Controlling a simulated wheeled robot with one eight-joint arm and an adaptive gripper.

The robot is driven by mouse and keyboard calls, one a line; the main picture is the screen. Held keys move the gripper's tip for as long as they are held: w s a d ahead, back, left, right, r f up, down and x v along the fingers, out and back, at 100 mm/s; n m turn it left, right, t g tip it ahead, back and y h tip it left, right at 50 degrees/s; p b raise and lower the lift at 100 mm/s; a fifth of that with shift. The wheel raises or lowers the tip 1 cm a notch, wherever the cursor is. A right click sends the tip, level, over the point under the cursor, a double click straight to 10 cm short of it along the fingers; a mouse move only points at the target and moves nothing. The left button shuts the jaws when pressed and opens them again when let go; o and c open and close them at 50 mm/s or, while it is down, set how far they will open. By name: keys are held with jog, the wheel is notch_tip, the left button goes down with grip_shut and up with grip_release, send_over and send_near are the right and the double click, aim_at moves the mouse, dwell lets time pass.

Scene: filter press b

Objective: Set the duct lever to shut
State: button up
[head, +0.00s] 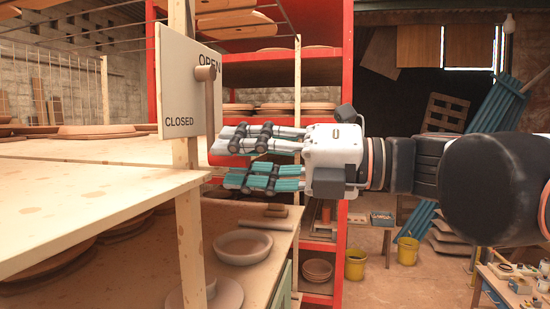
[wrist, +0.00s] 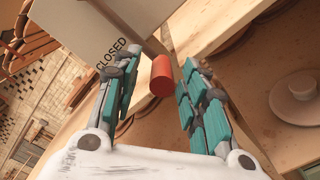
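The pale duct plate (head: 176,85) stands upright on a wooden post, lettered OPEN at top right and CLOSED at lower left. The lever (head: 210,108) hangs roughly straight down from a round hub just under OPEN, to the right of CLOSED. In the wrist view the plate (wrist: 75,20) shows CLOSED, and the lever ends in a red grip (wrist: 162,76). My gripper (head: 228,160) is at the lever's lower end, pointing left. Its teal-padded fingers are spread, and in the wrist view the grip lies between the fingertips (wrist: 158,72) with gaps on both sides; contact does not show.
A wooden table (head: 80,190) fills the lower left, with a lower shelf holding a pale bowl (head: 243,247). A red rack (head: 335,90) stands behind my gripper. Yellow buckets (head: 355,265) stand on the floor at right.

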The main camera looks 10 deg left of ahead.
jog(key=d, duration=1.1)
jog(key=shift+s+d, duration=0.3)
jog(key=shift+s, duration=0.1)
